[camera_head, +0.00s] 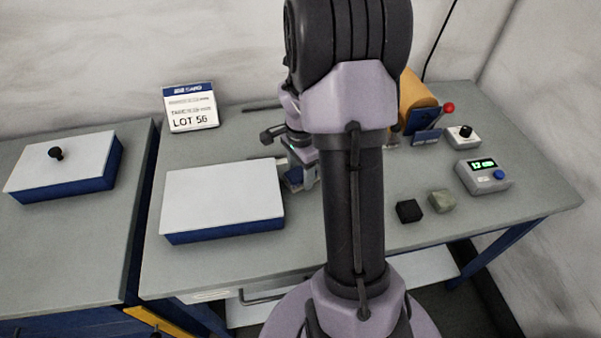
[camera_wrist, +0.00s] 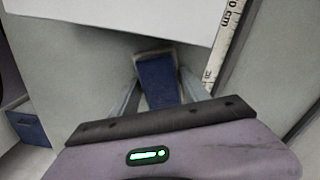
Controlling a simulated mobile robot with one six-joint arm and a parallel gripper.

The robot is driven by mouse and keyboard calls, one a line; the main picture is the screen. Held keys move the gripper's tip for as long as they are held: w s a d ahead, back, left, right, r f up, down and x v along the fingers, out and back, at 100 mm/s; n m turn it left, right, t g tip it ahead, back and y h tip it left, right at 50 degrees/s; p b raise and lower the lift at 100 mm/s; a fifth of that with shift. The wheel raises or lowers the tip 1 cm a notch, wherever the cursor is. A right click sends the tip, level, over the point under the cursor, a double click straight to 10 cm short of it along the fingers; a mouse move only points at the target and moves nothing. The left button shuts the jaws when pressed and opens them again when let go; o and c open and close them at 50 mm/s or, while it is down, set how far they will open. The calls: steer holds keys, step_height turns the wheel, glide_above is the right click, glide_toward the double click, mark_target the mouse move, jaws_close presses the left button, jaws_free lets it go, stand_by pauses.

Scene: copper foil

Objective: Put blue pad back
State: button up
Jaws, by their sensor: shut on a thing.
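The blue pad (camera_wrist: 158,80) is a small dark blue block. In the wrist view it sits between the two fingers of my gripper (camera_wrist: 155,92), which is shut on it. In the head view my gripper (camera_head: 299,180) is low over the bench, close to the right side of a white-topped box with blue sides (camera_head: 222,198). The wrist view shows the white top (camera_wrist: 120,14) just beyond the pad. I cannot tell whether the pad touches the bench.
A ruler (camera_wrist: 226,45) lies beside the white top. Right of my arm are a black block (camera_head: 409,211), a grey-green block (camera_head: 441,202), a display unit (camera_head: 482,178) and an orange roll (camera_head: 415,92). A LOT 56 sign (camera_head: 191,107) stands behind. A knobbed box (camera_head: 65,165) is left.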

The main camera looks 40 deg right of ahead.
mark_target(301, 172)
steer(key=o, duration=1.3)
step_height(301, 172, up, 12)
steer(key=p, duration=0.5)
steer(key=shift+r, duration=0.25)
